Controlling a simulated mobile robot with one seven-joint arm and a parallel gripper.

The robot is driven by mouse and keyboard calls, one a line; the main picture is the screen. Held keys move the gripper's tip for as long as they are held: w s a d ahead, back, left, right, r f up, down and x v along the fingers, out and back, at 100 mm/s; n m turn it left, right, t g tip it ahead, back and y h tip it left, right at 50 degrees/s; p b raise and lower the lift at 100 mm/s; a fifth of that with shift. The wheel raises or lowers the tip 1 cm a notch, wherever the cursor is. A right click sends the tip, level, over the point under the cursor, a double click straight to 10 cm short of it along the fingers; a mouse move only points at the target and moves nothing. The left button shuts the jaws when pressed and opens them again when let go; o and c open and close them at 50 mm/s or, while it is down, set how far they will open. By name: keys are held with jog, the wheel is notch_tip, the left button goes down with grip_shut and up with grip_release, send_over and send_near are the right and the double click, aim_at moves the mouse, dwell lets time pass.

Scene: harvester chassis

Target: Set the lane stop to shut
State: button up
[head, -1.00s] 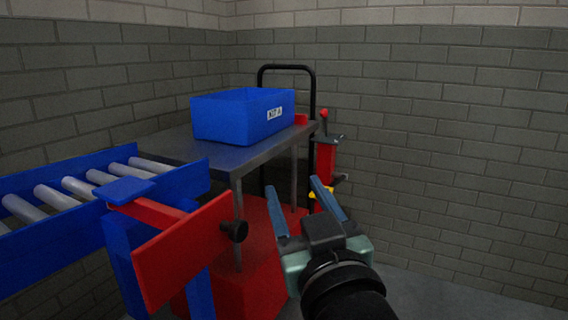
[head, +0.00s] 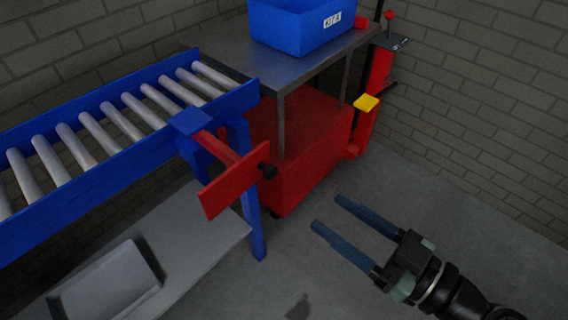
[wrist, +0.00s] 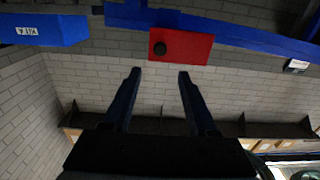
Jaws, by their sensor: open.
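The lane stop is a red plate (head: 236,181) on a red arm at the end of the blue roller lane (head: 120,115). Its arm runs from a blue cap (head: 191,122) on the lane's near side, and the plate hangs out beside the lane end. A black knob (head: 267,171) sits at the plate's right end. My gripper (head: 327,211) is open and empty, to the right of the plate and apart from it. In the wrist view the red plate (wrist: 190,47) and knob (wrist: 159,48) show just beyond my open fingertips (wrist: 159,73).
A red cart (head: 300,150) with a grey top (head: 270,70) stands at the lane's end, carrying a blue bin (head: 290,30). A grey tray (head: 110,285) lies on a low shelf. Floor around my gripper is clear.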

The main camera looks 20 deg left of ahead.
aim_at(273, 174)
jog(key=x, duration=1.2)
jog(key=shift+f, duration=0.1)
grip_shut()
dwell(1.0)
